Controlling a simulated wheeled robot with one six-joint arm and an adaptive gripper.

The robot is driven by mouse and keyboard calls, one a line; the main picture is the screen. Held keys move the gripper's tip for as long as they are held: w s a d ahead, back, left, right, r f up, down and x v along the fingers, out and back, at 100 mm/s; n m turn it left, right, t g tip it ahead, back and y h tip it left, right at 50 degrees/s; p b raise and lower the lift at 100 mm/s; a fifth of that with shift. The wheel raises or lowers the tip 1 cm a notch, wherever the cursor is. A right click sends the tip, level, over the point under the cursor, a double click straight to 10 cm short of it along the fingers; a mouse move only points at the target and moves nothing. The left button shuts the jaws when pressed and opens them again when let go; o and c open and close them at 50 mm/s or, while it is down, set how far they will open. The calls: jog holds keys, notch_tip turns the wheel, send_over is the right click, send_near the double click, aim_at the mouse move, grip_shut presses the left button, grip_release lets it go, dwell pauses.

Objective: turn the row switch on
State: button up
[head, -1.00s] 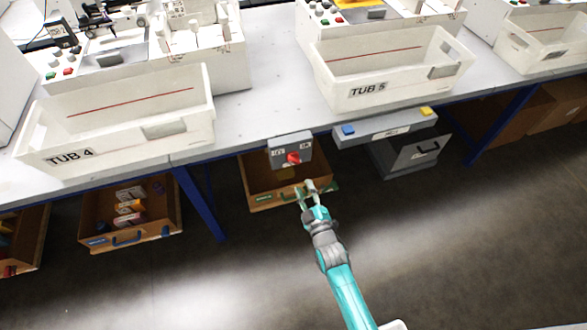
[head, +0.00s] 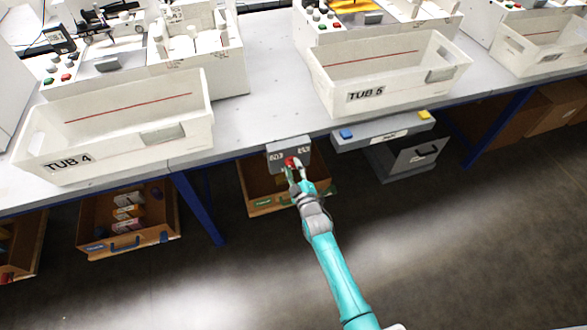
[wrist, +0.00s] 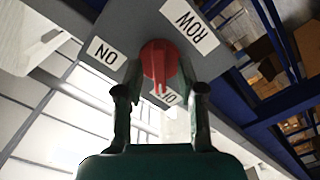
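The row switch is a grey box (head: 274,148) on the table's front edge with a red rotary knob (head: 290,161). In the wrist view the red knob (wrist: 158,58) sits on the grey face near labels "ROW" (wrist: 190,20) and "ON" (wrist: 107,53). A third label (wrist: 172,98), partly hidden, seems to read "OFF", and the knob's narrow grip points towards it. My gripper (head: 296,171) is right in front of the knob; in the wrist view its two fingertips (wrist: 161,91) stand apart on either side of the knob's lower end. I see no clear contact.
Tub 4 (head: 120,110) and tub 5 (head: 390,75) stand on the table above. A grey panel with blue and yellow buttons (head: 385,134) is right of the switch. An open wooden drawer (head: 262,205) is below it. The floor in front is clear.

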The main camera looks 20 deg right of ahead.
grip_shut()
jog(key=shift+m, duration=0.3)
jog(key=m, duration=0.3)
jog(key=shift+m, duration=0.4)
jog(key=m, duration=0.9)
jog(key=shift+d, duration=0.1)
jog(key=shift+m, duration=2.2)
